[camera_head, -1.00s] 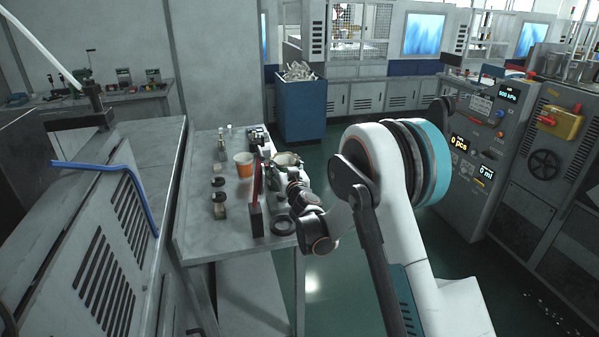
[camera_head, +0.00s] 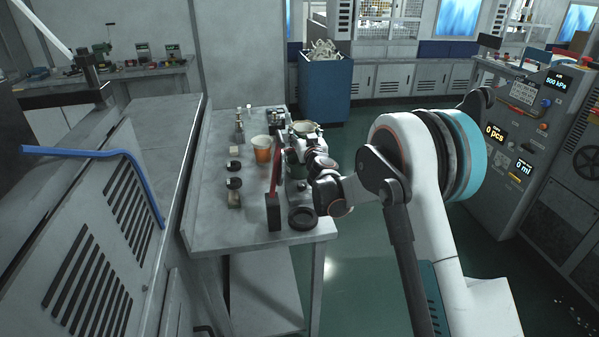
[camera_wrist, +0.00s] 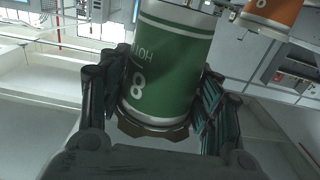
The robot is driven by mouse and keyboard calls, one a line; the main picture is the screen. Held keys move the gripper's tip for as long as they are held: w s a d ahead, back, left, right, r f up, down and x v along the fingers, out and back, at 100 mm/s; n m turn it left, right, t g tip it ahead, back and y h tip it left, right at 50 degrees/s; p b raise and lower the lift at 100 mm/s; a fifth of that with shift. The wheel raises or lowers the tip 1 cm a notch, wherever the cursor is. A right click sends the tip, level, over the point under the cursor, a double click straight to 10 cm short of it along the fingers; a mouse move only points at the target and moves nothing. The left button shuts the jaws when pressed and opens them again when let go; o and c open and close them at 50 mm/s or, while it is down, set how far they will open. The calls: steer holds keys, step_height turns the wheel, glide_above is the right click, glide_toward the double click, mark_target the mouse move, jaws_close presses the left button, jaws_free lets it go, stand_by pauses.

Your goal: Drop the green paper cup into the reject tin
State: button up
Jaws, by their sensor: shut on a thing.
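A green paper cup (camera_wrist: 166,62) with a white "HOT 8" print shows close up in the wrist view. The print looks upside down. My gripper (camera_wrist: 153,100) is shut on it, with dark ribbed fingers along both sides. In the head view my gripper (camera_head: 297,153) is over the right side of the grey table, partly hidden by my wrist. I cannot pick out the reject tin for certain in either view.
An orange cup (camera_head: 262,149) stands on the table (camera_head: 215,215) left of my gripper; it also shows in the wrist view (camera_wrist: 272,14). A red upright piece (camera_head: 275,172), a black ring (camera_head: 302,218) and small blocks are nearby. A blue bin (camera_head: 324,95) with pale scraps stands behind.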

steer(key=shift+f, duration=0.7)
steer(key=o, duration=0.9)
steer(key=shift+s, duration=0.1)
steer(key=v, duration=1.2)
steer(key=shift+r, duration=0.1)
